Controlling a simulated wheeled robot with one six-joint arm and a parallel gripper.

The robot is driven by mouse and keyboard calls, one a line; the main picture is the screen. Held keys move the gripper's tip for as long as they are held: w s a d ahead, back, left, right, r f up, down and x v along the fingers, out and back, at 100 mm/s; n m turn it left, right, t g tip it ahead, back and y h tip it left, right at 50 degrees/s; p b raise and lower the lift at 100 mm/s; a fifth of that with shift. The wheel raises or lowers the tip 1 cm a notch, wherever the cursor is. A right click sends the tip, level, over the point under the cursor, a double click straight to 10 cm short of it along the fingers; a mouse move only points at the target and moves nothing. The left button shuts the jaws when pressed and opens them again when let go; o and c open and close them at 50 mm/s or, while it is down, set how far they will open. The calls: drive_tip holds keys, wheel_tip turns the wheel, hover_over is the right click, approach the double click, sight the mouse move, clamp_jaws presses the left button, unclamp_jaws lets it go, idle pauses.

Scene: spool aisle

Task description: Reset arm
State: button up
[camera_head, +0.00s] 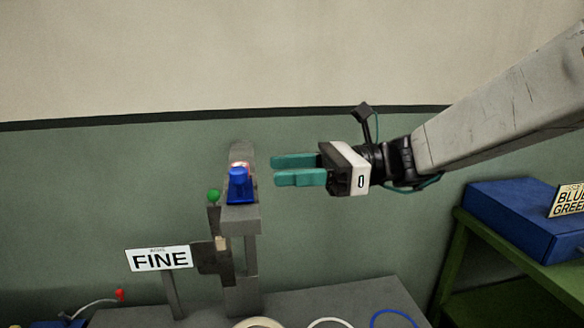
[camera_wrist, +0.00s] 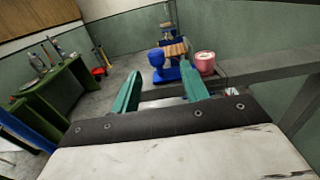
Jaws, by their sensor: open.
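My gripper (camera_head: 275,171) is open and empty in the head view, its two teal fingers pointing left. It is held in the air just right of a grey stand (camera_head: 242,215). A blue object (camera_head: 238,187) with a bit of red and white behind it sits on top of that stand, apart from the fingertips. My gripper also shows in the wrist view (camera_wrist: 158,73), with nothing between the fingers. A blue stand-like object (camera_wrist: 160,68) and a pink-red spool (camera_wrist: 205,63) lie beyond the fingers there.
A sign reading FINE (camera_head: 159,258) stands at lower left, near a green ball (camera_head: 214,196). A blue box (camera_head: 520,217) rests on a green table (camera_head: 470,245) at right. Rings lie on the grey surface (camera_head: 280,302) below. The wrist view shows a green workbench (camera_wrist: 60,95) at left.

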drive_tip(key=s+d+f+n+h, duration=0.8)
drive_tip(key=s+f+n, duration=0.1)
drive_tip(key=f, duration=0.2)
drive_tip(key=s+d+f+n+t+h, duration=0.1)
drive_tip(key=s+d+n+t+h, duration=0.1)
drive_tip(key=d, duration=0.9)
drive_tip(key=s+d+f+n+t+h, duration=0.1)
drive_tip(key=s+d+n+t+h, duration=0.2)
drive_tip(key=s+d+h, duration=0.3)
drive_tip(key=d+n+h, duration=0.1)
drive_tip(key=d, duration=0.4)
drive_tip(key=shift+s+f+h, duration=0.15)
drive_tip(key=shift+s+h, duration=0.15)
drive_tip(key=shift+a, duration=0.1)
